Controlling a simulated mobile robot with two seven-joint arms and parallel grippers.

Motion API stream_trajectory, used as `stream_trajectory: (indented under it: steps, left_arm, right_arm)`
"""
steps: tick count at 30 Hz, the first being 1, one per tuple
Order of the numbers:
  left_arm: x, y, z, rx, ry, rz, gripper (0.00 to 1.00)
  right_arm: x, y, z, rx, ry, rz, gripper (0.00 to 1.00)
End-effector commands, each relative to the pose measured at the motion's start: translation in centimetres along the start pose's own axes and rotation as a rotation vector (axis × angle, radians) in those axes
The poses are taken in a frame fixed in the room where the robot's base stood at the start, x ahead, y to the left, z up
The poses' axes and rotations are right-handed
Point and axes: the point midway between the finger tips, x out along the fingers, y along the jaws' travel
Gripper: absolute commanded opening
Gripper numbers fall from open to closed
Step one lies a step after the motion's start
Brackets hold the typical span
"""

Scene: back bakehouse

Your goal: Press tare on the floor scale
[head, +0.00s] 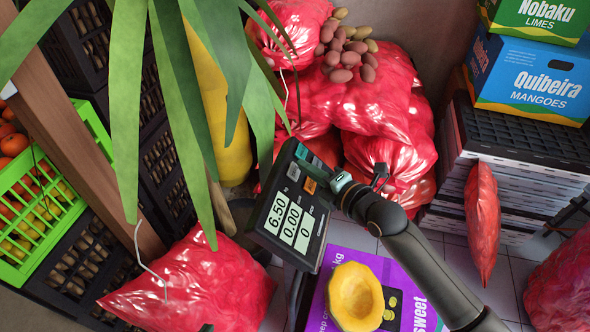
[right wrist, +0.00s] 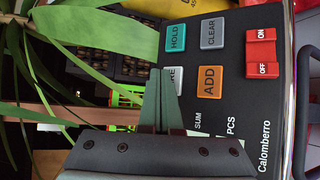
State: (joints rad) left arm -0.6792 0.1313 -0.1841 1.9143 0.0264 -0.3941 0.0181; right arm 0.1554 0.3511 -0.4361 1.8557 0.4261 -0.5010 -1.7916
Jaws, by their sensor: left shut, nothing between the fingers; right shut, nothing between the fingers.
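The floor scale's dark head (head: 300,255) stands tilted in the middle of the head view, its display reading 6.50, 0.00 and 0. In the right wrist view its keypad (right wrist: 225,110) shows a teal HOLD key (right wrist: 175,42), a grey CLEAR key (right wrist: 212,32), an orange ADD key (right wrist: 209,82) and a pale key (right wrist: 176,77) showing only "RE". My right gripper (head: 340,182) is shut and empty at the head's right edge. In the right wrist view its fingertips (right wrist: 160,72) overlap the pale key's left part; contact cannot be told.
A red ON/OFF switch (right wrist: 261,52) sits beside the keys. Long green leaves (head: 125,110) hang left of the scale head. Red sacks (head: 385,110) are behind it, and another red sack (head: 200,285) is at left. A purple box (head: 345,252) lies below, with a yellow bowl-shaped thing (head: 355,295).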

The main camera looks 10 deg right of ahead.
Motion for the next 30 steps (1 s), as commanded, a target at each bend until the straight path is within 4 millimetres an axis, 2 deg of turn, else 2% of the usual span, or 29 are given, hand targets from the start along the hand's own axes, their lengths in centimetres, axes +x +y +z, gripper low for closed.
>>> stream_trajectory:
  steps: [30]
  left_arm:
    - [0.23, -0.02, 0.24, 0.0, 0.0, 0.0, 0.0]
  right_arm:
    - [0.84, -0.62, -0.59, -0.001, 0.0, 0.0, 0.0]
